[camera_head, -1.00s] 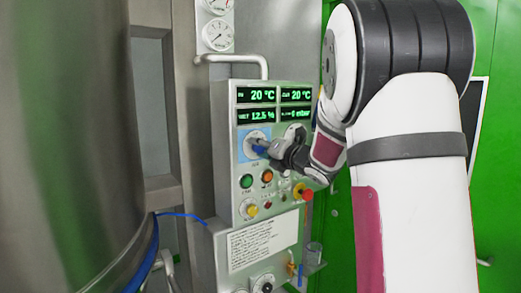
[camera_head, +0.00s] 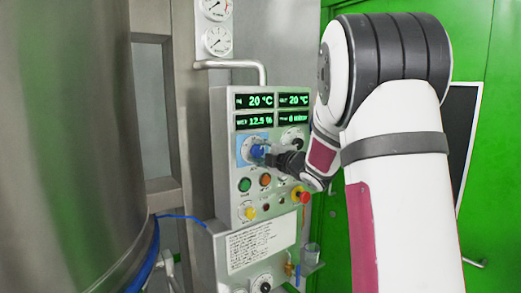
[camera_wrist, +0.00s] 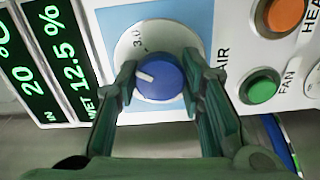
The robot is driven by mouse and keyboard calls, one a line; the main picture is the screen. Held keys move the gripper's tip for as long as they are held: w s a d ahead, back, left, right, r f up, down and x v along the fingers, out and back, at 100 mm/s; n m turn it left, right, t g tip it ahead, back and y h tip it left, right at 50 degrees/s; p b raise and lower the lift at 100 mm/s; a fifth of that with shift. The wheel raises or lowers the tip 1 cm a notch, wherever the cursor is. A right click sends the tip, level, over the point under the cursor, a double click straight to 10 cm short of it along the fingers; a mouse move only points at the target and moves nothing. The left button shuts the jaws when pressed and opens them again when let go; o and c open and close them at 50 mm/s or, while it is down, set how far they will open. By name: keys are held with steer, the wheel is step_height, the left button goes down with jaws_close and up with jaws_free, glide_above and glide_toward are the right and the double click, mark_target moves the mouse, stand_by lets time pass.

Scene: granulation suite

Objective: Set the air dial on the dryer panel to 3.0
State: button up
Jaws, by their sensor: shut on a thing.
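The dryer panel (camera_head: 222,165) is a grey upright box with green displays, lamps and knobs. Its air dial (camera_wrist: 160,78) is a blue knob with a white pointer line on a pale scale plate, set on a light-blue square beside the word AIR. The dial also shows in the head view (camera_head: 256,151), partly behind my gripper. My gripper (camera_wrist: 162,84) has one finger on each side of the knob and is shut on it. The white pointer aims toward the left in the wrist view. Some scale figures near the upper left show, but most of the scale is hidden or unreadable.
Next to the dial are a green FAN button (camera_wrist: 262,87) and an orange HEAT button (camera_wrist: 284,15). A second dial (camera_head: 292,138) sits right of it, and a red knob (camera_head: 305,197) lies lower right. A bent rail (camera_head: 232,64) tops the panel.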

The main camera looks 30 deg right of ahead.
steer(key=m+p, duration=0.2)
steer(key=m, duration=0.3)
steer(key=shift+f, duration=0.1)
steer(key=shift+m+p, duration=0.3)
steer(key=shift+p, duration=0.05)
stand_by(0.3)
steer(key=o, duration=1.1)
steer(key=shift+o, duration=0.2)
steer(key=shift+s, duration=0.15)
steer(key=s, duration=1.1)
steer(key=shift+s+d, duration=0.25)
steer(key=shift+s, duration=0.15)
